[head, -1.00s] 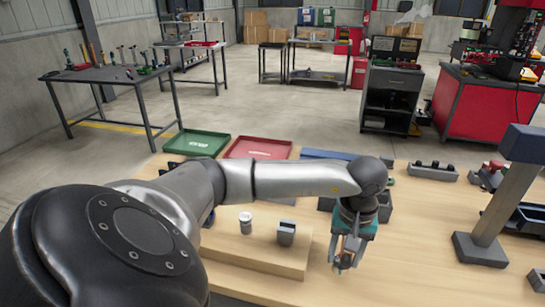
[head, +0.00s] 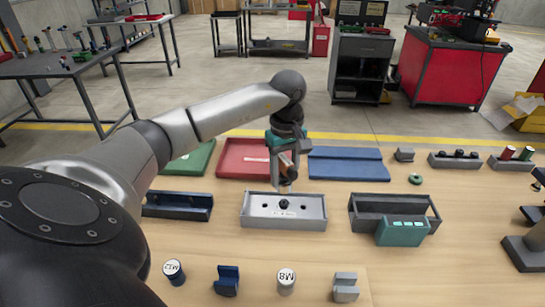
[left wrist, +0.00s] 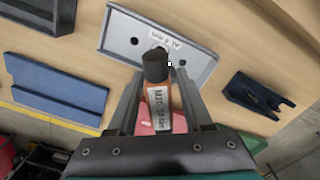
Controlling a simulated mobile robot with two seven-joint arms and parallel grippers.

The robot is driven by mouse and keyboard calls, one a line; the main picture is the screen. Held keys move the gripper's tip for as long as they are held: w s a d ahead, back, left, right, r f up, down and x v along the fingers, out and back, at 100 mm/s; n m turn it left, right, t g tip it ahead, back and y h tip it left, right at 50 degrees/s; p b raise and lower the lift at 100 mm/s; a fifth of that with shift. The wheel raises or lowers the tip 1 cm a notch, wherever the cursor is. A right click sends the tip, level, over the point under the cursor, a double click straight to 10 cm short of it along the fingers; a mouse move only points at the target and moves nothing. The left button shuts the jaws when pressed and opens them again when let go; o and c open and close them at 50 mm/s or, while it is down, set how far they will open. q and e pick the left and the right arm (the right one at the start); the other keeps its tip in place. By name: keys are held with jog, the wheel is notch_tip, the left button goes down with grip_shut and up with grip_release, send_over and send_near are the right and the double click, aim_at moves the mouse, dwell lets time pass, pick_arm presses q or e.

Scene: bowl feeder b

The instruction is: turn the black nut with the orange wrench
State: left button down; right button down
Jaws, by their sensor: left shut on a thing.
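My left gripper (head: 287,178) is shut on the orange wrench (head: 286,160), which it holds pointing down above the grey fixture (head: 252,222). In the left wrist view the wrench (left wrist: 158,98) has a labelled orange body and a black end (left wrist: 155,66), between the fingers of my gripper (left wrist: 158,88). The black nut (head: 284,204) sits at the middle of the fixture, just below the wrench. In the left wrist view the wrench end covers most of the nut's spot on the fixture (left wrist: 118,24). Whether wrench and nut touch, I cannot tell. My right gripper is not in view.
Behind are a green tray (head: 190,162), a red tray (head: 232,160) and a blue panel (head: 348,168). Labelled cylinders (head: 286,282) stand in front.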

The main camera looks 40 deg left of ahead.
aim_at(285, 181)
pick_arm(q)
jog(key=shift+d, duration=0.2)
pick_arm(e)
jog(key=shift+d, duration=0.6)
pick_arm(q)
jog(key=shift+r, duration=0.1)
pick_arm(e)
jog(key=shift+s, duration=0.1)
